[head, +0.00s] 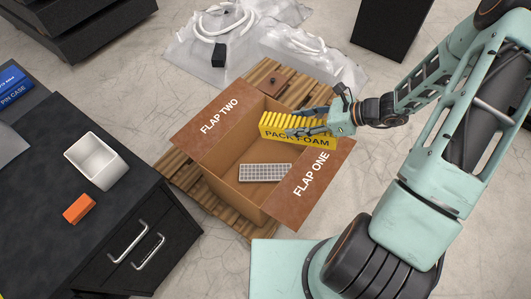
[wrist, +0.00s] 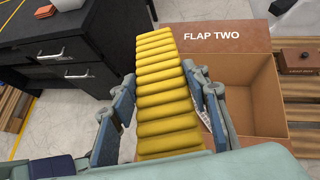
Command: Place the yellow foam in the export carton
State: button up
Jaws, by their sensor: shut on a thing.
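The yellow foam (head: 272,132), a ribbed block with "PACK FOAM" on its side, is held between the fingers of my gripper (head: 298,122). It also shows in the wrist view (wrist: 167,85), long and ribbed, gripped across its width by both fingers (wrist: 160,75). The open export carton (head: 228,192) stands on a wooden pallet with its flaps folded out. In the head view the foam overlaps the carton's upper right side. In the wrist view the carton (wrist: 250,83) lies right of the foam. The foam's exact height above the rim is unclear.
A pale grid-like piece (head: 265,172) lies on the carton floor. Flap One (head: 318,180) and Flap Two (head: 215,120) spread outward. A dark cabinet (head: 110,240) at left bears a white bin (head: 97,160) and an orange block (head: 78,208). Plastic-wrapped items (head: 215,50) lie behind.

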jog(key=w+a+f+n+g+h+b, duration=0.1)
jog(key=a+f+n+g+h+b, duration=0.1)
jog(key=a+f+n+h+b, duration=0.6)
jog(key=w+a+f+n+g+h+b, duration=0.1)
jog(key=w+a+f+n+g+b, duration=0.2)
jog(key=f, duration=1)
notch_tip(320, 180, down, 37)
jog(key=s+d+n+b, duration=0.1)
jog(key=b, duration=2.4)
jog(key=shift+s+d+f, duration=0.2)
jog(key=shift+f, duration=0.3)
jog(key=o, duration=1.3)
notch_tip(320, 180, up, 10)
jog(key=shift+f, duration=0.1)
